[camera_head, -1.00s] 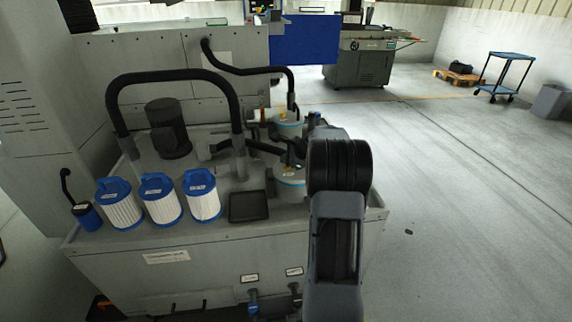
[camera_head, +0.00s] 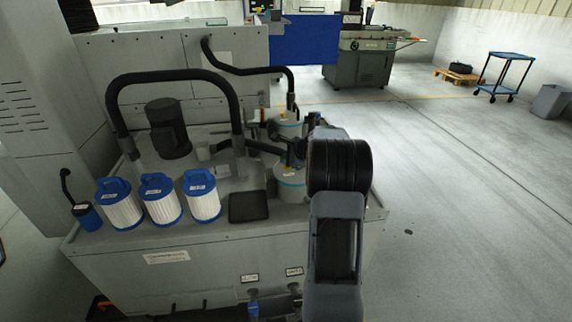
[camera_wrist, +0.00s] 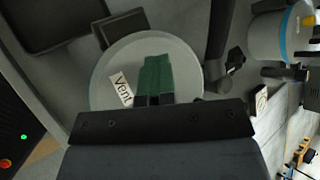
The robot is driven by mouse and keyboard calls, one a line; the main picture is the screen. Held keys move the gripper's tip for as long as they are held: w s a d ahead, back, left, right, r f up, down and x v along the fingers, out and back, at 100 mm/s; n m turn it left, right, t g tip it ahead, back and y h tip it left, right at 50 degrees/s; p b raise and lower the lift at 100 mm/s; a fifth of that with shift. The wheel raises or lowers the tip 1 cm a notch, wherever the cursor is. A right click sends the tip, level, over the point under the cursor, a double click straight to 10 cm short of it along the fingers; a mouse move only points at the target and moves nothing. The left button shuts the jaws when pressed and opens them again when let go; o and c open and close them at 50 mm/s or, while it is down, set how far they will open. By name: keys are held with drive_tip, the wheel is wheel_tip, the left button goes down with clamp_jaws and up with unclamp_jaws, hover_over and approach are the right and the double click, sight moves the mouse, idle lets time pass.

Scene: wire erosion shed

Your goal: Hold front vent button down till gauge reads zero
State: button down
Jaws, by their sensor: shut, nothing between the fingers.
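The front filter canister (camera_head: 291,188) stands at the right end of the tank top, partly hidden by my arm. In the wrist view its round grey lid (camera_wrist: 112,68) carries a white "Vent" label (camera_wrist: 121,90). My gripper (camera_wrist: 156,64) shows there as green fingertips, shut together over the lid beside the label. The vent button itself is not visible; the fingers cover the lid's middle. Whether they touch it I cannot tell. In the head view my gripper is largely hidden behind my arm. No readable gauge dial shows in either view.
A second canister (camera_head: 289,129) stands behind, also in the wrist view (camera_wrist: 268,38). Several blue-capped white filters (camera_head: 157,200), a black tray (camera_head: 248,206) and a motor (camera_head: 168,130) share the tank top. Black hoses (camera_head: 172,76) arch above. The floor at right is mostly open.

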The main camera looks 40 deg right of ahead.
drive_tip(key=shift+s+d+r+p, duration=0.15)
drive_tip(key=shift+d+r+p, duration=0.2)
drive_tip(key=shift+r+p, duration=0.45)
drive_tip(key=shift+a, duration=0.1)
drive_tip(key=shift+a+r, duration=0.1)
wheel_tip(320, 180, up, 5)
drive_tip(key=p, duration=0.4)
drive_tip(key=shift+p, duration=0.3)
